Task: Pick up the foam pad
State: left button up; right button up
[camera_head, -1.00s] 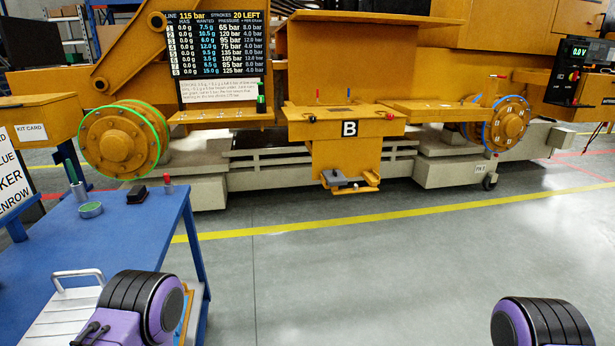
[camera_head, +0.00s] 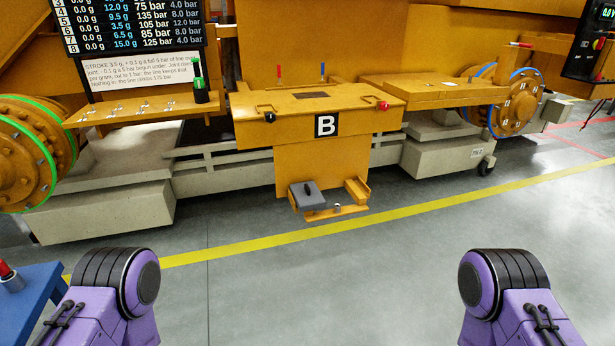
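A small dark grey block (camera_head: 307,195) with a black piece on top sits on the low yellow bracket (camera_head: 345,209) under station B. It may be the foam pad, but I cannot tell for sure. Nothing of mine touches it. Purple and black links of both my arms show at the lower left and lower right. Both grippers are out of view.
The yellow station B (camera_head: 325,125) juts out ahead, with a narrow shelf (camera_head: 135,108) at left. A blue table (camera_head: 28,300) is cut off at lower left, with a red-topped cylinder (camera_head: 10,278). The grey floor (camera_head: 320,280) ahead is clear, crossed by a yellow line (camera_head: 260,240).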

aim_at(306, 196)
jog(key=i, duration=0.9)
jog(key=u, duration=0.85)
jog(key=i, duration=1.2)
jog(key=z, duration=3.35)
jog(key=k, duration=0.3)
jog(key=u, duration=0.1)
